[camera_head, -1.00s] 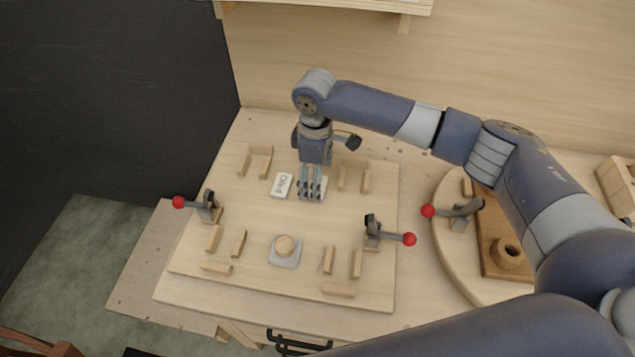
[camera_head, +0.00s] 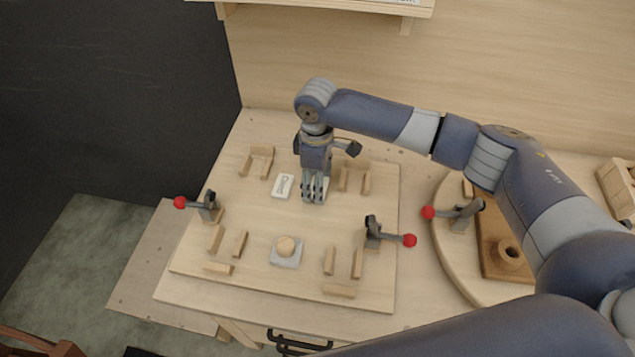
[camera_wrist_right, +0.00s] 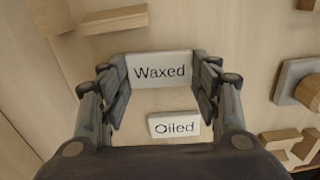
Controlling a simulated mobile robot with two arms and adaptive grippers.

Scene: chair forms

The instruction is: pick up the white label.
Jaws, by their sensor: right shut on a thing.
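A white label reading "Waxed" (camera_wrist_right: 160,70) lies between the two fingers of my right gripper (camera_wrist_right: 161,88) in the right wrist view. The fingers touch its left and right ends, and the gripper is shut on it. In the head view my right gripper (camera_head: 314,198) points down at the board, and its fingers hide most of this label. A second, smaller-looking white label reading "Oiled" (camera_wrist_right: 174,125) lies flat and apart from the fingers. It also shows left of the gripper in the head view (camera_head: 283,186), where its writing is unclear. My left gripper is not in view.
Wooden blocks stand on the board (camera_head: 205,255), some close to the gripper (camera_head: 343,180). Red-knobbed clamps stand at left (camera_head: 209,207) and right (camera_head: 373,232). A round wooden knob sits on a grey plate (camera_head: 287,259). The middle of the board is mostly clear.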

